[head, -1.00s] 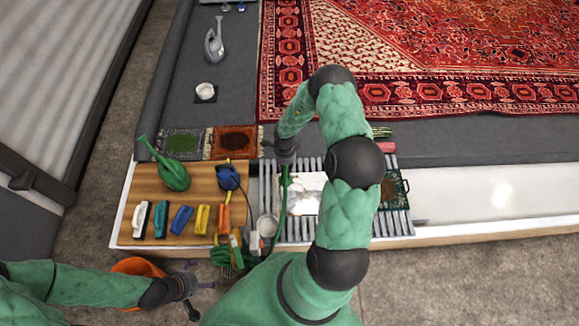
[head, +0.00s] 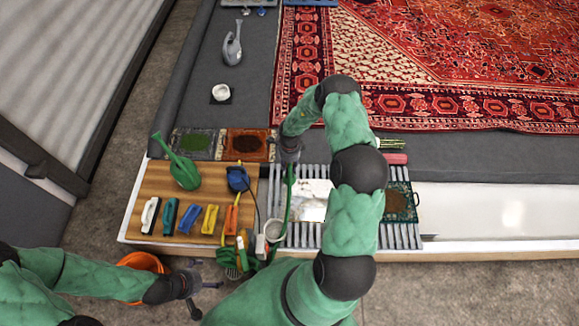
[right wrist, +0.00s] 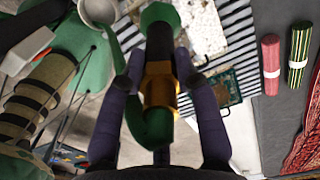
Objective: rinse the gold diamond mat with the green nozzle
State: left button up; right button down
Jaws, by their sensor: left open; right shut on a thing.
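My right gripper (head: 290,160) is shut on the green nozzle (head: 290,176), above the left part of the slatted rack. In the right wrist view the nozzle (right wrist: 158,92), with a gold band, lies between the fingers. A whitish, foamy-looking mat (head: 314,198) lies on the rack, partly behind my right arm; it also shows in the right wrist view (right wrist: 205,28). I see no clear gold diamonds, so I cannot tell whether it is the gold diamond mat. My left gripper (head: 200,289) is open and empty, low at the left, near an orange bucket (head: 143,262).
A green-edged brown mat (head: 403,203) lies on the rack's right part. The wooden board (head: 160,185) holds a green watering can (head: 181,168), a blue tool (head: 238,178) and several brushes. Two small mats (head: 193,143) (head: 246,145) lie behind it.

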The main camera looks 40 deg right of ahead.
jog(key=shift+w+d+p, duration=0.3)
jog(key=shift+w+d, duration=0.25)
jog(key=shift+w, duration=0.1)
jog(key=s+d+p, duration=0.2)
jog(key=s+d, duration=0.5)
jog(key=d, duration=0.4)
jog(key=s+d+p, duration=0.2)
jog(key=s+d, duration=0.6)
jog(key=d, duration=0.3)
jog(key=shift+s+d, duration=0.15)
jog(key=shift+s, duration=0.05)
dwell(2.4)
dwell(0.3)
